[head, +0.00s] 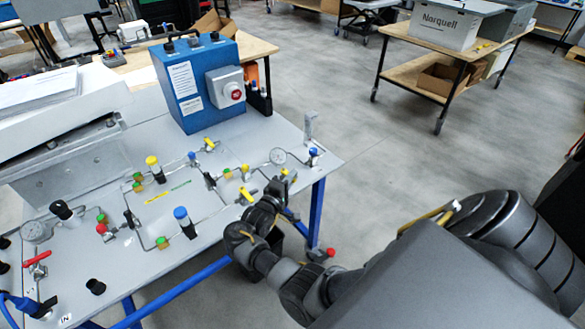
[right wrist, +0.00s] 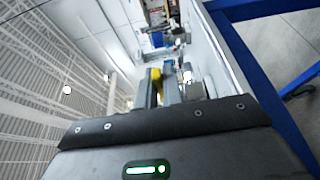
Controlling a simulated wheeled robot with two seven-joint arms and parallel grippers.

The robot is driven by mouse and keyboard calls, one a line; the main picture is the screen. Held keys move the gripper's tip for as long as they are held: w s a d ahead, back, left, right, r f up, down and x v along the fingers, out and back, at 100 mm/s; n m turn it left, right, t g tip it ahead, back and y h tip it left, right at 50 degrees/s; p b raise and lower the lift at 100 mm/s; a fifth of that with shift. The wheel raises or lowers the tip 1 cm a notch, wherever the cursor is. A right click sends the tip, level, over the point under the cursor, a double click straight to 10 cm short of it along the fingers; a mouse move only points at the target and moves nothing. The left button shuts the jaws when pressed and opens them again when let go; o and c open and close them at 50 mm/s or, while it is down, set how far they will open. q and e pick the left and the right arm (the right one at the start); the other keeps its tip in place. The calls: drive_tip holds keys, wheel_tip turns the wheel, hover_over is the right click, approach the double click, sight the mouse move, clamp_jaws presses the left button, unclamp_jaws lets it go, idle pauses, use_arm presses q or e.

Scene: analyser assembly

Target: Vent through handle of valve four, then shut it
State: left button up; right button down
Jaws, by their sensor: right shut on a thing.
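The grey panel (head: 115,255) carries thin metal tubing and several valves. My right gripper (head: 281,185) is at the panel's right edge, shut on a small yellow valve handle (head: 285,172). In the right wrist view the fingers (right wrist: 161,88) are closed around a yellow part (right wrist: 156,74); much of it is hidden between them. A second yellow handle (head: 247,195) lies just left of the gripper, and a third yellow handle (head: 209,144) is farther back. I cannot read any valve numbers. My left gripper is not in view.
A blue box (head: 199,85) with a red button (head: 236,94) stands at the panel's back. A red handle (head: 37,258) is at the left.

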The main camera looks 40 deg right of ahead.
drive_tip(key=shift+w+r, duration=0.2)
drive_tip(key=shift+r, duration=0.05)
drive_tip(key=c, duration=1.9)
unclamp_jaws()
drive_tip(key=shift+c, duration=0.2)
drive_tip(key=shift+o, duration=0.6)
drive_tip(key=shift+f, duration=0.2)
